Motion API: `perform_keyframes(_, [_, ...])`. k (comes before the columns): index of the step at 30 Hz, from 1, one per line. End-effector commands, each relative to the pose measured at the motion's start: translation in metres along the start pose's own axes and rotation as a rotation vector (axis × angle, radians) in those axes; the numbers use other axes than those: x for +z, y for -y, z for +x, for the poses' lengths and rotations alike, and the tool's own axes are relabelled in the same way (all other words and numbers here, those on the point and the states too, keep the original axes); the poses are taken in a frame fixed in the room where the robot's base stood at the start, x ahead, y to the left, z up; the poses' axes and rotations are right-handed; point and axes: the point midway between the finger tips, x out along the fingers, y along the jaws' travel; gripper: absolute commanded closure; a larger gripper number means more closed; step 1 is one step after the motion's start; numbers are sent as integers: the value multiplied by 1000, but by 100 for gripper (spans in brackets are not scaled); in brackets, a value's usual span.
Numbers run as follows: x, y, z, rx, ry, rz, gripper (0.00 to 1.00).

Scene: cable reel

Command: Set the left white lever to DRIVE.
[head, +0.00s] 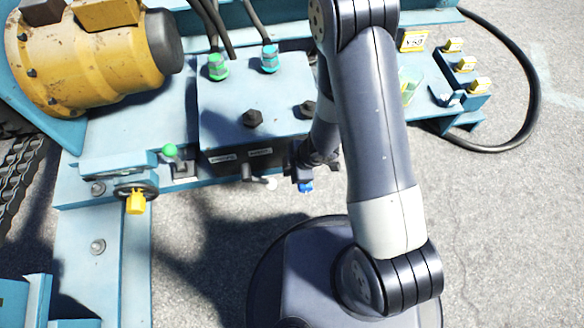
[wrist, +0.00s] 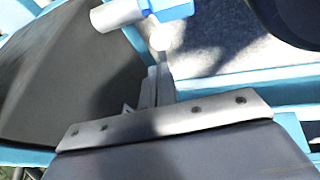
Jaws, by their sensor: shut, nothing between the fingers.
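In the head view, a lever with a white knob (head: 270,183) sticks out from the front of the blue-grey control box (head: 225,105), below two small label plates. The label text is too small to read. My gripper (head: 305,187), with a blue tip, is shut and empty, just right of this knob. In the wrist view, the blue tip (wrist: 172,9) is at the top edge, close above a pale round knob (wrist: 167,38) on a grey shaft. Whether they touch I cannot tell. My arm hides the right part of the box; a second white lever is not clearly visible.
A green-knobbed lever (head: 169,150) and a yellow handle (head: 136,201) are to the left. A yellow motor (head: 95,55) stands at the back left. Yellow-topped switches (head: 466,64) and a black cable loop are at the right. Open pavement (head: 490,240) lies in front.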

Motion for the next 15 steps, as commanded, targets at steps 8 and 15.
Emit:
perform_keyframes(8, [2,1,61,-1,-1,-1,100])
perform_keyframes(15, [1,0,92,1,-1,1,100])
